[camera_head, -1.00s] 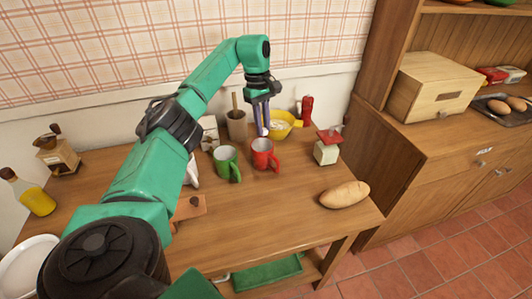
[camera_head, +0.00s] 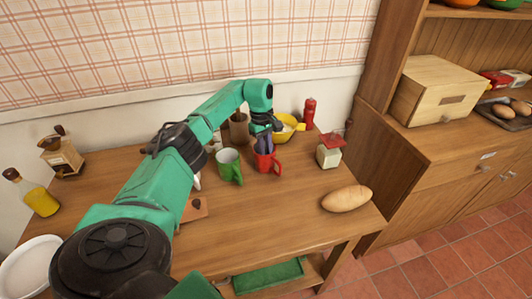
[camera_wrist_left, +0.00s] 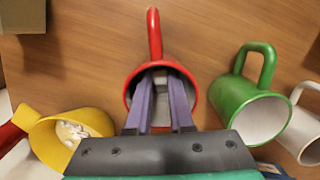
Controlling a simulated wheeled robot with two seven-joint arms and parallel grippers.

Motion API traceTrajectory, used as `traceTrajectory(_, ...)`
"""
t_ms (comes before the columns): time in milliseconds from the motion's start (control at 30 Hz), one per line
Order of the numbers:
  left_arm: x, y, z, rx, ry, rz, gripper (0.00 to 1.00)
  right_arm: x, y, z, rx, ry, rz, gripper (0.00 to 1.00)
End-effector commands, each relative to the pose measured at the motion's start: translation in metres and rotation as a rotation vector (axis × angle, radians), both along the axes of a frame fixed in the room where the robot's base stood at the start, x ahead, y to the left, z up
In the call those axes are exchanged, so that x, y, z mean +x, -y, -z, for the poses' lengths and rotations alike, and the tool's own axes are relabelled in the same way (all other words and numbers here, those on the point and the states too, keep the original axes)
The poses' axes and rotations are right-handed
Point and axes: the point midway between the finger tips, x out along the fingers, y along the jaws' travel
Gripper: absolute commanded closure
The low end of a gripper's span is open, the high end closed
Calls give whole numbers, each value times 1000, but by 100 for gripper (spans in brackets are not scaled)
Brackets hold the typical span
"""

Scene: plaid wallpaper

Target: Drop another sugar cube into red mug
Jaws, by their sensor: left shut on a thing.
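The red mug (camera_head: 267,164) stands upright on the table, its handle toward the front right. It also shows in the wrist view (camera_wrist_left: 134,88). My left gripper (camera_head: 265,149) points down into the mug's mouth. Its two purple fingers (camera_wrist_left: 160,78) reach inside the rim, shut on a small pale piece, likely a sugar cube (camera_wrist_left: 160,72), mostly hidden between the fingertips. The yellow bowl (camera_head: 291,135) is just behind the mug; white cubes (camera_wrist_left: 73,130) lie in it in the wrist view. My right gripper is not in view.
A green mug (camera_head: 230,170) stands close on the left, with a white mug (camera_wrist_left: 303,130) beyond it. A pale box with a red top (camera_head: 328,156) and a bread loaf (camera_head: 346,199) are to the right. A red bottle (camera_head: 309,112) stands behind.

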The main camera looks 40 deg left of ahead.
Motion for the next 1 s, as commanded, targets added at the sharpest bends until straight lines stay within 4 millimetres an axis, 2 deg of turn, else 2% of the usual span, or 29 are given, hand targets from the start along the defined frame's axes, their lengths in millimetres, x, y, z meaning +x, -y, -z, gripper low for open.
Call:
traceTrajectory(200, 0, 0, 4, -1, 0, 0, 100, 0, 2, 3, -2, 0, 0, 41)
traceTrajectory(233, 0, 0, 4, -1, 0, 0, 76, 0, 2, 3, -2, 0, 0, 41)
traceTrajectory(267, 0, 0, 4, -1, 0, 0, 67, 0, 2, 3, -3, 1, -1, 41)
traceTrajectory(533, 0, 0, 4, 0, 0, 0, 67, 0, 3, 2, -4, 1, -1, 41)
traceTrajectory(667, 0, 0, -4, 0, 0, 0, 67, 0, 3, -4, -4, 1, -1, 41)
traceTrajectory(733, 0, 0, -14, 0, 1, 0, 67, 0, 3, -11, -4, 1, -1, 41)
traceTrajectory(767, 1, -1, -15, 0, 2, 0, 67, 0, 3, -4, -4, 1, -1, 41)
traceTrajectory(867, 2, -4, -33, 1, 5, -2, 67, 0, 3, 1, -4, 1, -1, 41)
traceTrajectory(1000, 3, -9, -66, 0, 6, -1, 67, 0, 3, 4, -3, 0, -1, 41)
